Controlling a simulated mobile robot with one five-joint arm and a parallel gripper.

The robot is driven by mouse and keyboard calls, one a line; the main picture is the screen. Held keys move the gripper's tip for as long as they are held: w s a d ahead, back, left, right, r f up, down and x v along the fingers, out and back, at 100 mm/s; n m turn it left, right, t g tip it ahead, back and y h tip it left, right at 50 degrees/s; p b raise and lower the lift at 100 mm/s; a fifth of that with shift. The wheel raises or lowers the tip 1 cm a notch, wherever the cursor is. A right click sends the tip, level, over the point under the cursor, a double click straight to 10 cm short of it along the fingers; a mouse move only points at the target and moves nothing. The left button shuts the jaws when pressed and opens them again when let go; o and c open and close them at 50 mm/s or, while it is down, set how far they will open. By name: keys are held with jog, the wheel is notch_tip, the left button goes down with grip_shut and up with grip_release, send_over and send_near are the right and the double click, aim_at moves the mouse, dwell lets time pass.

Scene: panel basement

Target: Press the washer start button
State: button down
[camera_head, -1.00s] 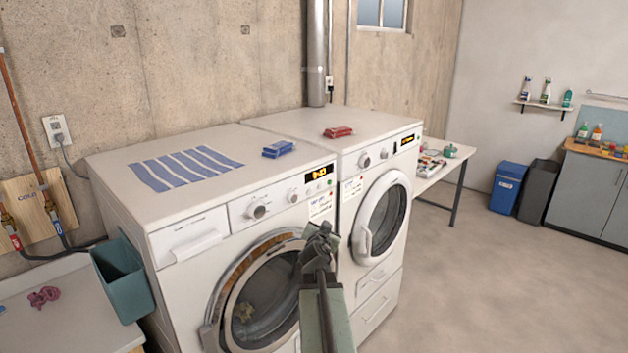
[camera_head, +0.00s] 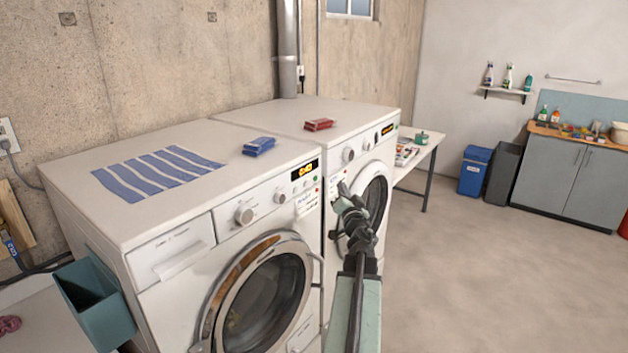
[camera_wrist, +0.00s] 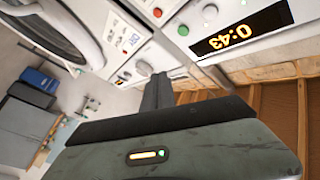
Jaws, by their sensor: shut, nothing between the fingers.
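The washer (camera_head: 180,255) is the left white machine, with a detergent drawer and a round glass door. Its display (camera_head: 305,168) glows orange and reads 0:43 in the wrist view (camera_wrist: 243,33). A green button (camera_wrist: 145,68) shows beside it in the wrist view, with a red one (camera_wrist: 157,12) and pale buttons nearby. My gripper (camera_head: 343,190) is shut and empty, in front of the machines and right of the washer's panel in the head view.
A second white machine (camera_head: 368,140) stands right of the washer. A teal bin (camera_head: 90,300) is at lower left. The floor at right is clear.

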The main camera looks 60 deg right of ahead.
aim_at(316, 179)
jog(key=w, duration=0.7)
jog(key=shift+w, duration=0.1)
dwell(1.9)
jog(key=shift+w, duration=0.3)
